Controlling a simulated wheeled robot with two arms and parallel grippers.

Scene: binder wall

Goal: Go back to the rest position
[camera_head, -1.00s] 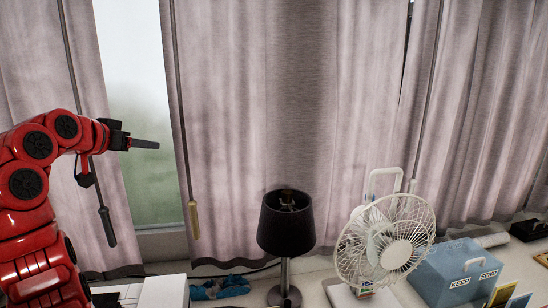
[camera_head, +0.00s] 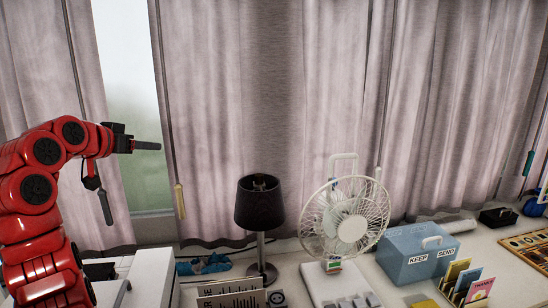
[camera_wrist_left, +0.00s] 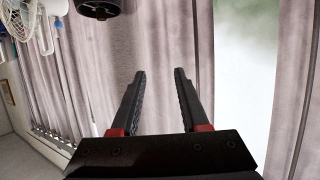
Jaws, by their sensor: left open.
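My left gripper (camera_head: 148,145) is at the end of my red left arm, raised at the left in front of the window and curtains. In the left wrist view its two black fingers (camera_wrist_left: 159,75) stand apart with nothing between them. It is above the table and away from everything on it. My right gripper is not in view.
On the table stand a black lamp (camera_head: 259,205), a white fan (camera_head: 345,222) and a blue KEEP/SEND box (camera_head: 418,258). Colourful cards (camera_head: 480,289) stand at front right. A blue item (camera_head: 205,264) lies left of the lamp. Curtains (camera_head: 270,90) hang behind.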

